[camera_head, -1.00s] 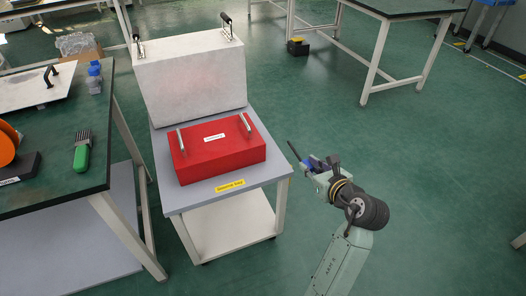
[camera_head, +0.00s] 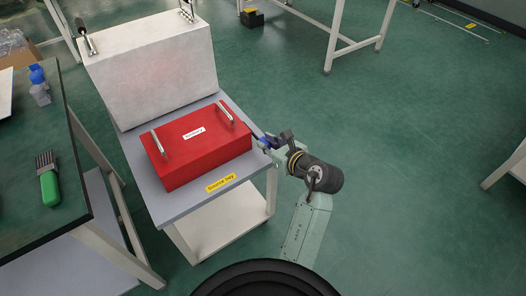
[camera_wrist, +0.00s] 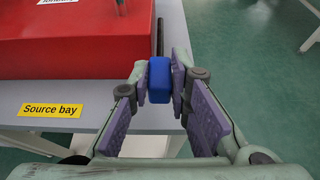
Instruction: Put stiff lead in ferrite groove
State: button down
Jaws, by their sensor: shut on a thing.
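My gripper (camera_wrist: 159,80) is shut on a blue block with a thin dark rod standing out from its far side, which I take as the stiff lead (camera_wrist: 159,82). In the head view my gripper (camera_head: 268,144) is at the right edge of the small grey table, beside the red box. The blue part of the lead (camera_head: 265,141) shows there only in small part. I cannot make out a ferrite groove in either view.
The red box (camera_head: 193,148) with two handles sits on the grey table (camera_head: 180,207), labelled "Source bay" (camera_wrist: 51,110). A large white case (camera_head: 150,70) stands behind it. A green workbench (camera_head: 60,225) with a green-handled brush (camera_head: 49,183) is at left.

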aim_at(267, 162)
jog(key=shift+f, duration=2.55)
jog(key=shift+f, duration=0.1)
jog(key=c, duration=1.5)
grip_release()
jog(key=shift+r, duration=0.2)
jog(key=b+v, duration=0.1)
jog(key=v, duration=1.1)
jog(key=shift+f, duration=0.15)
